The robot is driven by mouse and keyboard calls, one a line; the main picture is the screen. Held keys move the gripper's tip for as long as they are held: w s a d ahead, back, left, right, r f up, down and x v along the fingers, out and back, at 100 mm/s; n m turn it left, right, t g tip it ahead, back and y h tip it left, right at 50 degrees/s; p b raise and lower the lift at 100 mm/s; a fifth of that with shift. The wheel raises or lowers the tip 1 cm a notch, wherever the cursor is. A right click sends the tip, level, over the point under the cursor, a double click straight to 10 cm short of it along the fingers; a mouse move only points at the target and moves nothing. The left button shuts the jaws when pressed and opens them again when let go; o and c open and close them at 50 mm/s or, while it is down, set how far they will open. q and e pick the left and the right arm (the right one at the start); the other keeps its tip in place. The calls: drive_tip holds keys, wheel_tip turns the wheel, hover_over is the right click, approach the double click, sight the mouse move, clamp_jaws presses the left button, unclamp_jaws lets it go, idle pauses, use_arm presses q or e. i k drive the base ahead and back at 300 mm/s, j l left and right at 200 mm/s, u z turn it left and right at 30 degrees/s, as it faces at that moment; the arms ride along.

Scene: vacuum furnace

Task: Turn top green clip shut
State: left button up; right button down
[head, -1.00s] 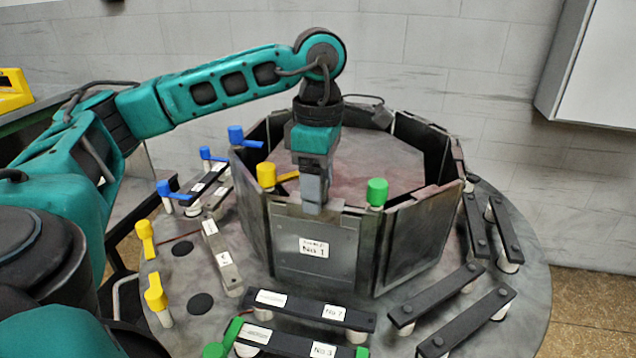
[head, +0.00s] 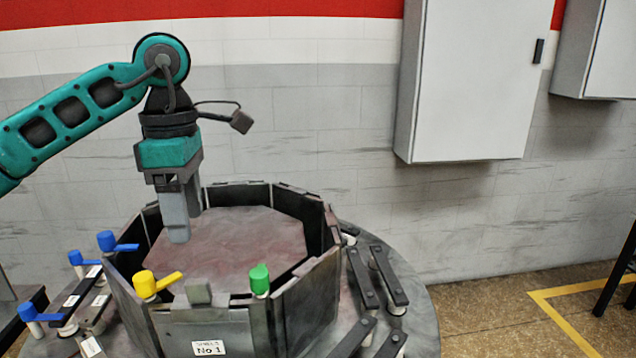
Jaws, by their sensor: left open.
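The top green clip (head: 260,280) stands upright on the rim of the octagonal furnace wall, at the right corner of the panel labelled No 1 (head: 228,334). Only its round green knob shows clearly; I see no lever sticking out from it. My left gripper (head: 186,222) points down, open and empty, above the inside of the ring, behind and to the left of the green clip. It is apart from the clip. My right gripper is not in view.
A yellow clip (head: 158,283) sits on the left corner of the same panel, its lever pointing right. Several blue clips, one on the rim (head: 112,242), stand at the left. Black bars (head: 386,272) lie on the round table's right side. White cabinets (head: 468,85) hang on the wall.

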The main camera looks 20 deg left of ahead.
sight(260, 282)
drive_tip(key=k, duration=1)
